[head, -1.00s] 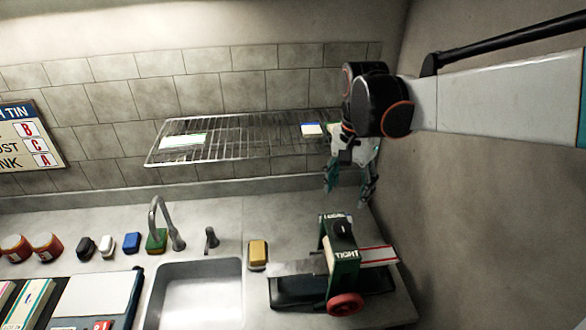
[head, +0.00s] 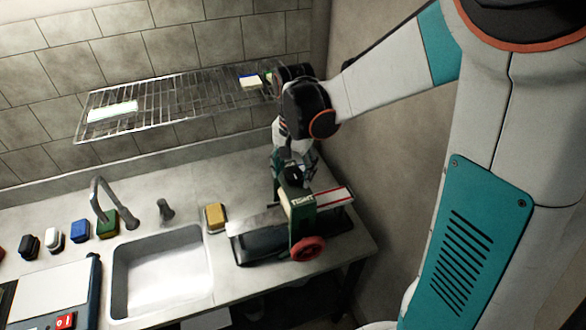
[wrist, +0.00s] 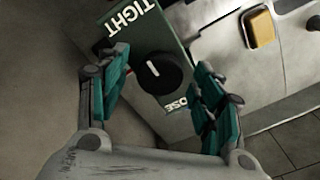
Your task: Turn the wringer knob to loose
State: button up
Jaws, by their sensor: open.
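The wringer (head: 303,228) stands on the counter at the right, a green frame with a red wheel on its front. Its black knob (wrist: 160,80) shows in the wrist view on the frame's green top, between the "TIGHT" label at upper left and the partly hidden "LOOSE" label at lower right. The knob's white mark lies on its upper-left half, on the TIGHT side. My gripper (head: 292,168) is just above the frame's top. In the wrist view my gripper (wrist: 163,77) is open, with one teal finger on each side of the knob and visible gaps between.
A wire rack (head: 170,102) hangs on the wall behind the wringer. A sink (head: 162,270) and a yellow sponge (head: 215,216) are left of it. A red-and-white striped strip (head: 335,197) lies at the wringer's right. The right wall is close.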

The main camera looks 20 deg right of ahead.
jog(key=c, duration=1.1)
